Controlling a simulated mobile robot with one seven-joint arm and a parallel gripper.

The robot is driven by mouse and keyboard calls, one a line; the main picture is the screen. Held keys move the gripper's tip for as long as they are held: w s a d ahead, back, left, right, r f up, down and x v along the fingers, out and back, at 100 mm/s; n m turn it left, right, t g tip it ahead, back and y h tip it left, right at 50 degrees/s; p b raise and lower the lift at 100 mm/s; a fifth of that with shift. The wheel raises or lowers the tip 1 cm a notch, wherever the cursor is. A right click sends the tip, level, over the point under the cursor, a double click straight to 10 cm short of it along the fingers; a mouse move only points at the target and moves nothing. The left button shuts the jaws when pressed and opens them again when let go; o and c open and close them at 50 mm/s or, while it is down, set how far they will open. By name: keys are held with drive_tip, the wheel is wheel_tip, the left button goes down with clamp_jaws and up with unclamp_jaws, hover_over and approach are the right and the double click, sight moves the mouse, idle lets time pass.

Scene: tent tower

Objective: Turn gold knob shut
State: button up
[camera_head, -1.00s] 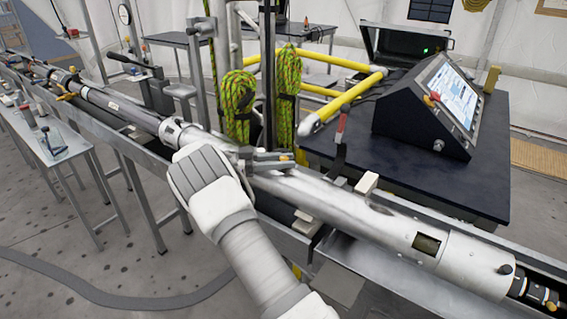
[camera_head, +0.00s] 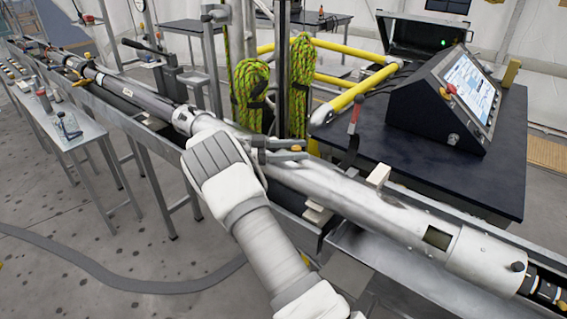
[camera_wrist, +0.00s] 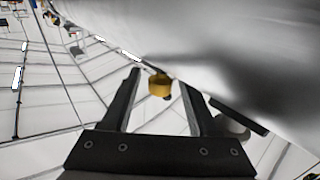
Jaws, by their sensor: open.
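The gold knob (camera_wrist: 159,85) sits on the underside of a pale metal tube in the wrist view. It lies between the two dark fingers of my gripper (camera_wrist: 161,78), near their tips, with a gap visible on each side. In the head view my gripper (camera_head: 284,149) is at the middle of the long silver tube (camera_head: 340,188), its open fingers pointing right. A small gold spot (camera_head: 297,148) shows at the fingertips and appears to be the same knob. Its exact turn cannot be told.
The tube lies along a metal trough (camera_head: 300,208). A dark table (camera_head: 495,185) behind it holds a control console (camera_head: 440,107). Yellow tubing (camera_head: 350,96) and green rope coils (camera_head: 250,93) stand close behind my gripper. A narrow side table (camera_head: 85,135) is at left.

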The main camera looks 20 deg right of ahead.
drive_tip(key=shift+r+t, duration=0.1)
drive_tip(key=shift+t, duration=0.2)
drive_tip(key=shift+a+n+t+h+p, duration=0.1)
drive_tip(key=shift+n+t+h+p, duration=0.2)
drive_tip(key=shift+n+t+p, duration=1.4)
drive_tip(key=n+t, duration=0.2)
drive_tip(key=t, duration=0.1)
drive_tip(key=n+t+y+b, duration=0.1)
drive_tip(key=t, duration=0.3)
drive_tip(key=shift+s+n, duration=0.1)
drive_tip(key=shift+n, duration=0.3)
drive_tip(key=shift+f+n+t+y+b, duration=0.15)
drive_tip(key=shift+n+t+y+b, duration=0.8)
drive_tip(key=shift+t, duration=0.4)
drive_tip(key=shift+f+n+t+y+b, duration=0.1)
drive_tip(key=shift+n+t+y+b, duration=0.65)
drive_tip(key=shift+n+t, duration=0.45)
drive_tip(key=shift+d+r+n+t+y+b, duration=0.1)
drive_tip(key=shift+d+n+t+y+b, duration=0.1)
drive_tip(key=shift+n+t+y+b, duration=1.45)
drive_tip(key=shift+n+t+y, duration=0.9)
drive_tip(key=shift+y, duration=0.85)
drive_tip(key=p+v, duration=0.1)
drive_tip(key=v, duration=0.2)
drive_tip(key=p+v, duration=0.2)
drive_tip(key=v, duration=0.1)
drive_tip(key=r+p+v, duration=0.1)
drive_tip(key=v, duration=0.2)
drive_tip(key=shift+a+p, duration=0.3)
drive_tip(key=shift+a, duration=0.15)
